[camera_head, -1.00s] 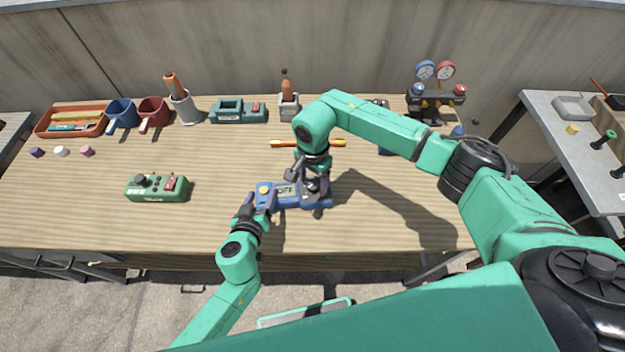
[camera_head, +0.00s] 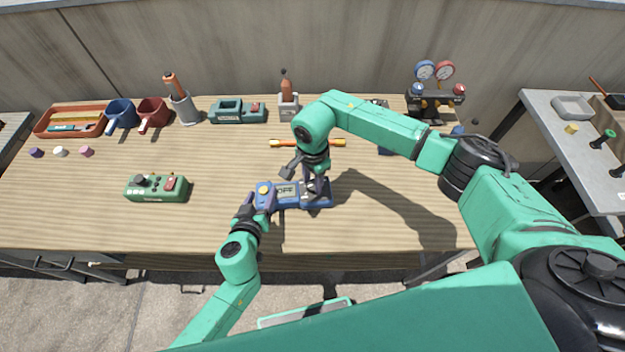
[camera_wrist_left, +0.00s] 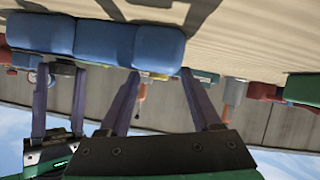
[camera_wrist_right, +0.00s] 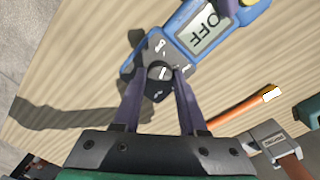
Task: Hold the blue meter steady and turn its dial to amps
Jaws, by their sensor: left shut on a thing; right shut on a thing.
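The blue meter (camera_head: 291,194) lies on the wooden bench, its display reading OFF. My left gripper (camera_head: 264,200) is shut on the meter's left end, beside a round yellow-orange part (camera_head: 264,189). In the left wrist view the meter (camera_wrist_left: 100,40) shows as a blue body at the fingertips. My right gripper (camera_head: 317,197) points down at the meter's right part. In the right wrist view its fingers (camera_wrist_right: 160,80) are shut on the dial (camera_wrist_right: 158,73), one on each side. Markings surround the dial, too small to read surely; the fingers hide some of them.
A green device (camera_head: 157,188) lies to the left. An orange-handled tool (camera_head: 285,143) lies behind the meter. The bench between the green device and the meter is clear.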

